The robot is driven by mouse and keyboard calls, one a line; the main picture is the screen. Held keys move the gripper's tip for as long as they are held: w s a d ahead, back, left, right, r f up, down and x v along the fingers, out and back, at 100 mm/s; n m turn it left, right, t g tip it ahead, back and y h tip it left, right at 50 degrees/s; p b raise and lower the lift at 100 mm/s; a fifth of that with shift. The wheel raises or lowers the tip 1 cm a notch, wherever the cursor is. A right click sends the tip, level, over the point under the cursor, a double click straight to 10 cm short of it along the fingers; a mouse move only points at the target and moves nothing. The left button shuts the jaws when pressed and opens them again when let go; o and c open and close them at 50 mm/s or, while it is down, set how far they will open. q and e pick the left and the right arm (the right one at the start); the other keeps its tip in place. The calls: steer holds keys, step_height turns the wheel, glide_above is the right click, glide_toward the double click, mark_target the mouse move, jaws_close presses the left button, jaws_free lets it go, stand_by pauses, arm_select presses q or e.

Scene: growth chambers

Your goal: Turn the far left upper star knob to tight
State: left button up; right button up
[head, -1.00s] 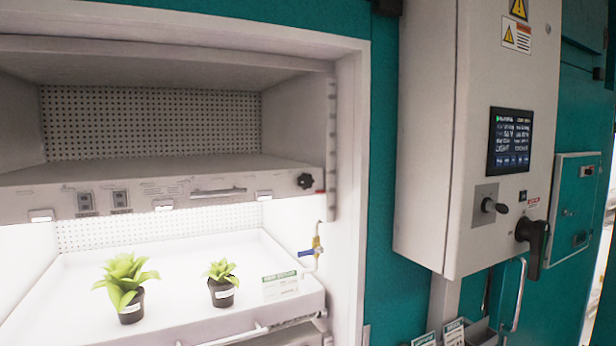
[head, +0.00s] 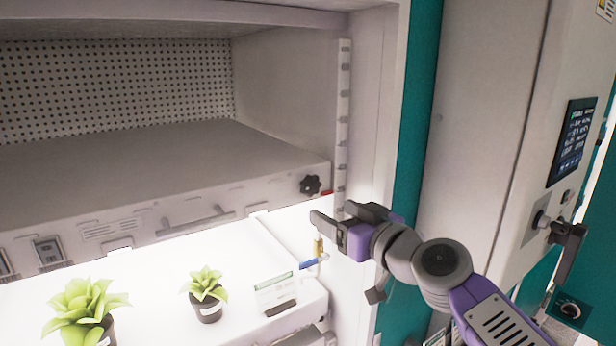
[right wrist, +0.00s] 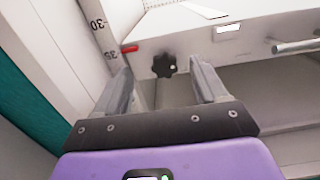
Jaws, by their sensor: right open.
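A black star knob (head: 310,185) sits at the right end of the upper shelf's front edge (head: 180,215). It is the only star knob I see, and I cannot tell from these frames whether it is the far left upper one. My right gripper (head: 332,212) is open and empty, a little below and to the right of the knob in the head view. In the right wrist view the knob (right wrist: 164,66) appears between the two fingertips, beyond them and apart from them. My left gripper is not in view.
A red mark (right wrist: 129,48) lies beside the knob near the numbered upright rail (head: 343,120). A blue-handled valve (head: 313,262) is below the gripper. Potted plants (head: 206,295) stand on the lit lower shelf. A control box (head: 480,130) stands at right.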

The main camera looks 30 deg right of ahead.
mark_target(313, 187)
steer(key=shift+t, duration=0.3)
steer(key=w+r, duration=0.1)
steer(key=w, duration=0.1)
steer(key=w+p, duration=0.1)
steer(key=w, duration=0.1)
steer(key=w+r, duration=0.1)
steer(key=w, duration=0.1)
steer(key=shift+a+r, duration=0.35)
steer(key=shift+w, duration=0.1)
steer(key=c, duration=1.1)
steer(key=shift+o, duration=0.2)
